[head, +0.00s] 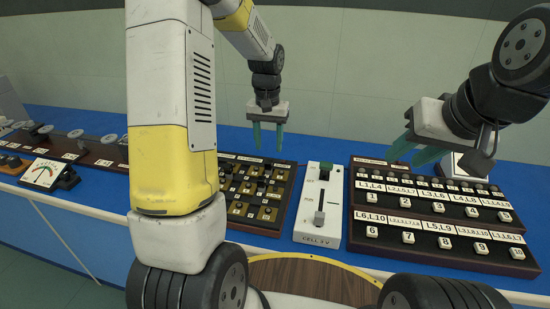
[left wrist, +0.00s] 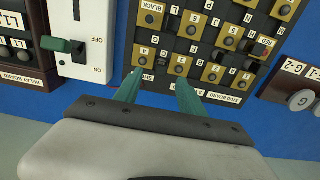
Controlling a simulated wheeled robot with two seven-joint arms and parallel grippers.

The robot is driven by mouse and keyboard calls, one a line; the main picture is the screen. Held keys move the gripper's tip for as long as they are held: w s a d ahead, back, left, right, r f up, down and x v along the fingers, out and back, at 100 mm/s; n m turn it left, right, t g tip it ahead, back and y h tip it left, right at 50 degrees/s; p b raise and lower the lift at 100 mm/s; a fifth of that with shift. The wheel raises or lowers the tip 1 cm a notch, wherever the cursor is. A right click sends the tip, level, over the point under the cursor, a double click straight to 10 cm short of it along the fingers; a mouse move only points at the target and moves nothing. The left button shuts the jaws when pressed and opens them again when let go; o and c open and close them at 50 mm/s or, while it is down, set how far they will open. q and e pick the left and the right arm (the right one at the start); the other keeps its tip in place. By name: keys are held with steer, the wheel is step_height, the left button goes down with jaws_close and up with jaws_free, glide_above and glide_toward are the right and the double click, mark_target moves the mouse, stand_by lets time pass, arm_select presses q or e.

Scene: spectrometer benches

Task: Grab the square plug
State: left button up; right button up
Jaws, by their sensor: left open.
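The stud board (head: 283,200) is a dark board with brass squares and dark knobs, partly hidden behind my left arm. In the left wrist view, numbered studs and brass squares fill the board (left wrist: 253,74), with BLACK and RED labels. I cannot tell which piece is the square plug. My left gripper (head: 268,136) hangs above the board's back part, open and empty. In the left wrist view its fingers (left wrist: 158,86) are apart, over the board's labelled edge. My right gripper (head: 412,153) is above the relay board at the right, its fingers apart with nothing between them.
A white cell switch box (head: 330,201) stands right of the stud board. The relay board (head: 433,234) with numbered buttons is further right. A meter (head: 45,174) and a dark strip with round knobs stand at the left. Blue bench top shows behind the boards.

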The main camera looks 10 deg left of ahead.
mark_target(268, 161)
arm_select(q)
steer(key=f, duration=0.9)
steer(key=shift+w+a, duration=0.2)
steer(key=shift+w, duration=0.2)
steer(key=shift+r, duration=0.1)
steer(key=shift+c, duration=0.5)
jaws_close()
